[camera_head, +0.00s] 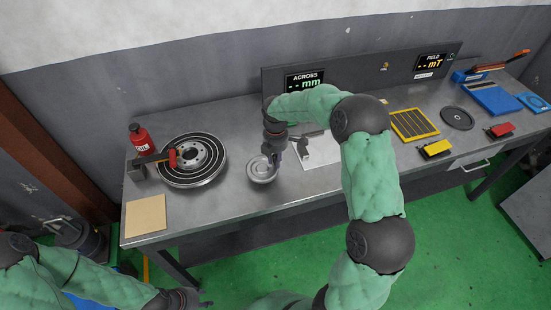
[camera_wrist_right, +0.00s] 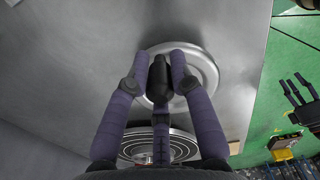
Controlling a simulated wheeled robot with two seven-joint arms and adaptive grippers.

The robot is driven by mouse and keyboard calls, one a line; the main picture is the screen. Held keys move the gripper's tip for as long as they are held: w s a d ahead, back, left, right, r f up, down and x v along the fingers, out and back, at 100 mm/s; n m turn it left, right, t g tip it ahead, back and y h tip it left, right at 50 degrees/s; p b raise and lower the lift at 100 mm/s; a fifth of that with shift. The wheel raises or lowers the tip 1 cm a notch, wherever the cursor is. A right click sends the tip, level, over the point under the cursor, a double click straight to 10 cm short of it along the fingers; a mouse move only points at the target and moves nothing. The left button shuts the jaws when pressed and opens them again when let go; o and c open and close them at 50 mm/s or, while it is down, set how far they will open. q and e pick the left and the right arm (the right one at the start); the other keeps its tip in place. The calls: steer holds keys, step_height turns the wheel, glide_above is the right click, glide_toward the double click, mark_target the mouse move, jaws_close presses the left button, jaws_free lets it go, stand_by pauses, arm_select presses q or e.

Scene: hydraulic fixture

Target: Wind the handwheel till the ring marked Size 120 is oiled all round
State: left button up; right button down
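The handwheel (camera_head: 262,172) is a small silver disc on the bench; it fills the middle of the right wrist view (camera_wrist_right: 205,75). My right gripper (camera_head: 270,150) comes down over it. In the right wrist view its fingers (camera_wrist_right: 158,58) close around the wheel's dark upright knob (camera_wrist_right: 157,82). The round plate with dark concentric rings (camera_head: 207,167) lies left of the handwheel. A red-tipped piece (camera_head: 172,157) reaches over its left part from a grey block (camera_head: 137,171). Ring size marks and any oil are too small to read. My left gripper (camera_head: 188,299) is empty, low in front of the bench; its fingers are spread (camera_wrist_right: 298,90).
A red bottle (camera_head: 140,140) stands behind the grey block. A tan board (camera_head: 145,216) lies at the front left. A white sheet (camera_head: 316,156) with a grey part lies right of the handwheel, partly behind my arm. Yellow, red and blue items fill the bench's right side. The ACROSS display (camera_head: 304,80) shows dashes.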

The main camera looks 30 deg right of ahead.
steer(key=shift+s+m, duration=0.15)
steer(key=shift+m, duration=0.15)
